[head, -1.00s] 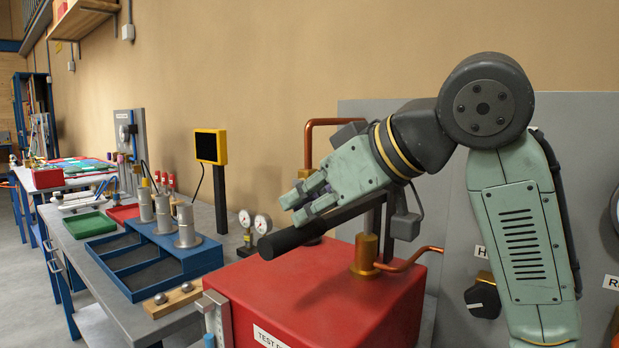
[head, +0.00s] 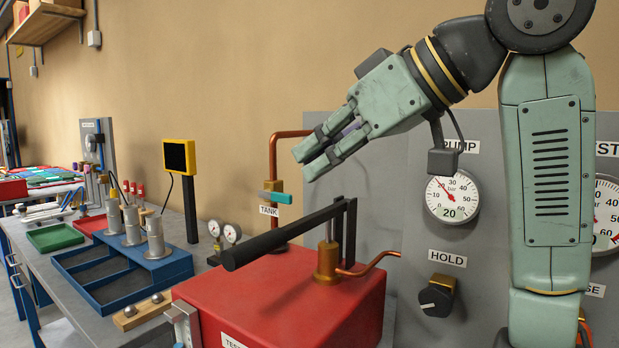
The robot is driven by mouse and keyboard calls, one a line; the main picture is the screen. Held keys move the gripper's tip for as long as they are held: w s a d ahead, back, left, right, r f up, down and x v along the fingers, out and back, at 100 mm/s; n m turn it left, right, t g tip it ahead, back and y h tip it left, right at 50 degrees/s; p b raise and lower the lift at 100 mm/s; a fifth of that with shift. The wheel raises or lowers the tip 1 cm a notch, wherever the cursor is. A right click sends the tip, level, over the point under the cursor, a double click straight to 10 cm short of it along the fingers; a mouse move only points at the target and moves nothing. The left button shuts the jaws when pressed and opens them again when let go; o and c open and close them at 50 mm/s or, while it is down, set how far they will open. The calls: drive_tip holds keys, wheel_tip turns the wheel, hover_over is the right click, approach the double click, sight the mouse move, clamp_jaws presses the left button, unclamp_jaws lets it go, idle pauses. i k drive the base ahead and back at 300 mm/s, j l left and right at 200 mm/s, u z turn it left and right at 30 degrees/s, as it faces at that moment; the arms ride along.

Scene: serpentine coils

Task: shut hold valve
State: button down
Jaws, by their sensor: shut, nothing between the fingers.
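The hold valve is a black knob (head: 437,296) on a brass stem, on the grey panel under the HOLD label (head: 447,258). A pale line marks its face, pointing to the lower left. My gripper (head: 308,163) is shut and empty, raised above the red test pump box (head: 290,305) and its black lever handle (head: 280,238). It points down to the left, well above and to the left of the hold knob, and touches nothing.
A PUMP gauge (head: 452,198) reads low above the knob. A teal tank valve (head: 275,198) sits on a copper pipe to the left. A copper pipe (head: 368,265) runs to the panel. A blue tray (head: 122,268) with metal cylinders lies left.

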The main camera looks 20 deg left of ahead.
sight(435, 300)
drive_tip(key=k, duration=1)
